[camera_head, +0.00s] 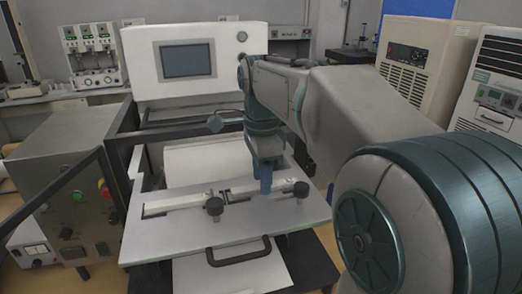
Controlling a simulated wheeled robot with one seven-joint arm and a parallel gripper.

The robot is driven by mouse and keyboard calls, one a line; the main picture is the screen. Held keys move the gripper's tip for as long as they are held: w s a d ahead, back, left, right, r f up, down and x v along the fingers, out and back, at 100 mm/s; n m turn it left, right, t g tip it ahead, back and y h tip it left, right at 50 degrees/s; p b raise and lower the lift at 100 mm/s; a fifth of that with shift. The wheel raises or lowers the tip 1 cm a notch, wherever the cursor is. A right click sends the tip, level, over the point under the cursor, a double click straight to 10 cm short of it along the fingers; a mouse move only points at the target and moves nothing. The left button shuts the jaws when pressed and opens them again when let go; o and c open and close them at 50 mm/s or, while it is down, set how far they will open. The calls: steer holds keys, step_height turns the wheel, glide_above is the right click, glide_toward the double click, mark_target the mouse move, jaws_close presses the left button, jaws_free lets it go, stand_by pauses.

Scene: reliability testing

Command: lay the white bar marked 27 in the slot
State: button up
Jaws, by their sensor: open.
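A long white bar (174,205) lies along the pale metal plate of the machine. No number can be read on it at this size. The strip continues to the right of a dark break at the middle of the plate. My gripper (265,188) points down over the right half of this strip, between two black knobs. Its fingers overlap the strip in the picture. I cannot tell whether they touch it, and nothing clearly held shows. The slot cannot be made out clearly, and my gripper hides part of the strip.
Black knobs (215,206) stand on the plate (180,241), with a black handle (238,253) at its front. A white panel with a screen (187,60) rises behind. A grey control box (68,190) stands at left. My arm blocks the right side.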

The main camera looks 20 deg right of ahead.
step_height(320, 180, up, 11)
steer(key=shift+r, duration=0.15)
stand_by(0.5)
